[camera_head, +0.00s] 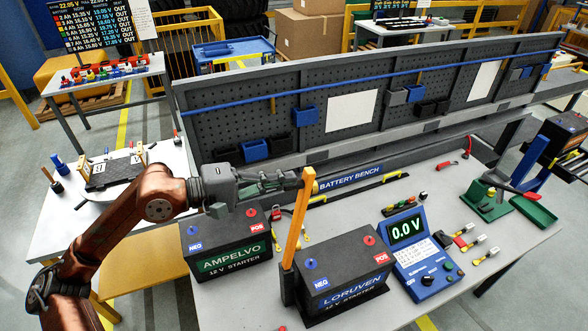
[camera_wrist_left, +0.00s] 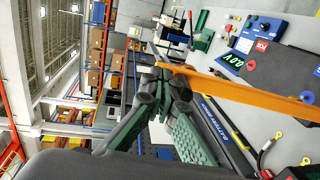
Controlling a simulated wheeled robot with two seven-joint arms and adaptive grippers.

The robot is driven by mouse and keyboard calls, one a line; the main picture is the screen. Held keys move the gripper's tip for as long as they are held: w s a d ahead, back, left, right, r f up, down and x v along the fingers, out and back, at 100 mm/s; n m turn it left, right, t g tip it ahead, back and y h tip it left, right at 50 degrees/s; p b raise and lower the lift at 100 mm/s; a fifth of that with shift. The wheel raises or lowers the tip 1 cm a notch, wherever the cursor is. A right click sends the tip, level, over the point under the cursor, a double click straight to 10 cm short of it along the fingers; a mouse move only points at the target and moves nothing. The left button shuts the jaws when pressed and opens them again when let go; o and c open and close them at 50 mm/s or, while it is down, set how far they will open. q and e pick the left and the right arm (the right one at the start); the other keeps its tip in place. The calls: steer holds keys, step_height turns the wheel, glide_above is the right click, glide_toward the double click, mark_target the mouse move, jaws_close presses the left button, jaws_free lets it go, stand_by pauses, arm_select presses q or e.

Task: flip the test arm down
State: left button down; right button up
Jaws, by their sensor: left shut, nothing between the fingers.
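The test arm is an orange bar (camera_head: 297,222) standing nearly upright, leaning slightly right, from a dark post beside the left side of the LORUVEN battery (camera_head: 345,272). My left gripper (camera_head: 299,181) is shut and empty, its tips at the top end of the bar; I cannot tell whether they touch it. In the left wrist view the bar (camera_wrist_left: 250,95) runs right from the closed fingertips (camera_wrist_left: 166,76). The tester (camera_head: 418,258) beside the battery reads 0.0 V. My right gripper is not in view.
The AMPELVO battery (camera_head: 228,248) stands left of the bar, under my left forearm. Cable lugs (camera_head: 484,253), a green tray (camera_head: 534,211) and a green press with a red handle (camera_head: 488,197) lie to the right. A pegboard wall (camera_head: 235,130) closes the back of the bench.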

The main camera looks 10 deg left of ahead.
arm_select(q)
steer(key=shift+p+x, duration=0.5)
steer(key=shift+x, duration=0.85)
steer(key=shift+d, duration=0.1)
